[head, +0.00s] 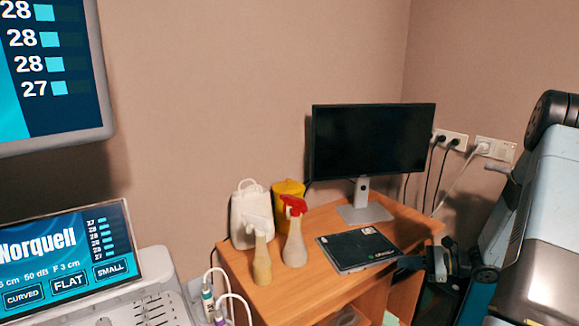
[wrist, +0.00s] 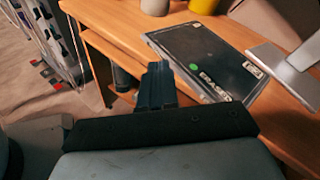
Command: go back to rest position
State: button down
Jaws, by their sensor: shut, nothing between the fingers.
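My gripper (head: 408,262) is at the right front edge of the wooden desk (head: 232,267), beside the black flat case (head: 358,250) lying on it. In the wrist view the two dark fingers of my gripper (wrist: 157,84) are together with nothing between them. They point toward the desk edge, near the corner of the black case (wrist: 206,58). I cannot tell from these views whether the fingers touch the desk.
A monitor (head: 370,140) stands at the back of the desk. Two spray bottles (head: 294,235), a white jug (head: 248,212) and a yellow container (head: 288,190) stand at the left. A scanner console with a screen (head: 68,250) is at the lower left. Wall sockets (head: 495,148) have cables.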

jog(key=s+a+r+n+g+h, duration=0.3)
jog(key=s+a+r+n, duration=0.25)
jog(key=r, duration=0.35)
jog(key=s+a+r+n+g+h, duration=0.35)
jog(key=s+a+r+n, duration=0.2)
jog(key=r, duration=0.45)
jog(key=s+a+r+n+t+h, duration=0.1)
jog(key=s+r+n+t+h, duration=0.5)
jog(key=s+r, duration=0.6)
jog(key=shift+s+a+r+n+h, duration=0.35)
jog(key=shift+s+n+h, duration=0.35)
jog(key=shift+s, duration=1.3)
